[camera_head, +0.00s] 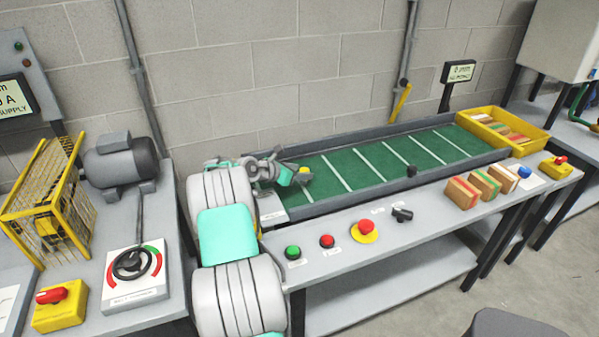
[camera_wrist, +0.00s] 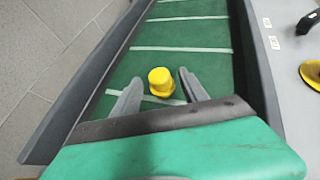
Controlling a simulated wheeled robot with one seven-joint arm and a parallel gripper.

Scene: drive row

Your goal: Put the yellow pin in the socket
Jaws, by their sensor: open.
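The yellow pin (camera_head: 305,169) stands on the green conveyor belt near its left end. In the wrist view the pin (camera_wrist: 160,80) has a round top and a wider base, and it stands between the two fingertips with a gap on each side. My gripper (camera_head: 296,174) is open and empty around the pin; the wrist view shows its grey fingers (camera_wrist: 161,90) spread apart.
Grey rails (camera_wrist: 101,85) run along both sides of the belt. The near ledge carries a green button (camera_head: 293,252), red buttons (camera_head: 327,241), a black switch (camera_head: 402,214) and several wooden blocks (camera_head: 462,192). A yellow tray (camera_head: 545,139) stands at the right end. The mid-belt is clear.

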